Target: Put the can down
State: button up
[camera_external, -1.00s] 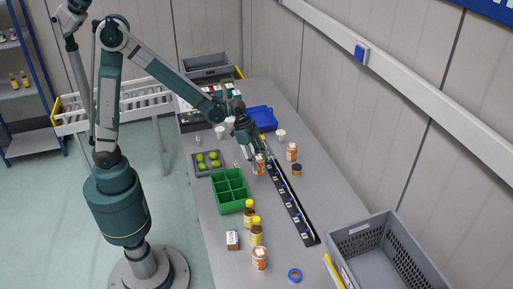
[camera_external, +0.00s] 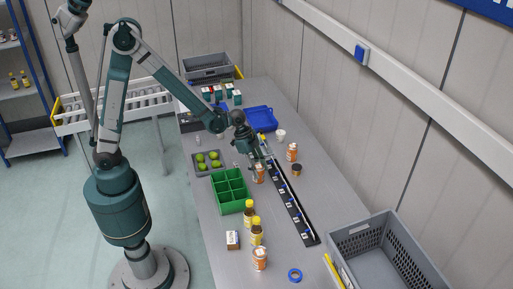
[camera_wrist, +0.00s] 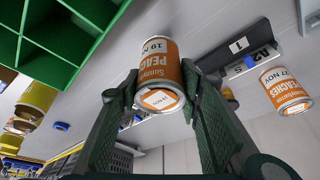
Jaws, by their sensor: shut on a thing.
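My gripper (camera_external: 258,164) is shut on an orange and white peach can (camera_external: 259,174), at the middle of the table beside the black rail. In the wrist view the can (camera_wrist: 160,70) sits between the two green fingers (camera_wrist: 163,105), and its label reads PEACHES. In the external view it looks upright and low over the table. I cannot tell whether its base touches the table. A similar can (camera_external: 292,153) stands across the rail, and it also shows in the wrist view (camera_wrist: 285,92). Another similar can (camera_external: 260,259) stands at the near end.
A green divided box (camera_external: 230,190) is just left of the held can. The black rail (camera_external: 290,203) runs along its right. A grey tray of limes (camera_external: 208,162), a small jar (camera_external: 297,170) and yellow-capped bottles (camera_external: 257,232) are nearby. A grey crate (camera_external: 345,235) is at lower right.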

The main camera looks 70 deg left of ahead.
jog(key=shift+f, duration=1.55)
jog(key=shift+f+b, duration=0.2)
jog(key=shift+b, duration=0.1)
jog(key=o, duration=1.1)
jog(key=shift+r, duration=0.1)
jog(key=shift+o, duration=0.2)
jog(key=shift+r, duration=0.1)
jog(key=p+v, duration=0.1)
jog(key=v, duration=1.1)
jog(key=shift+r, duration=0.1)
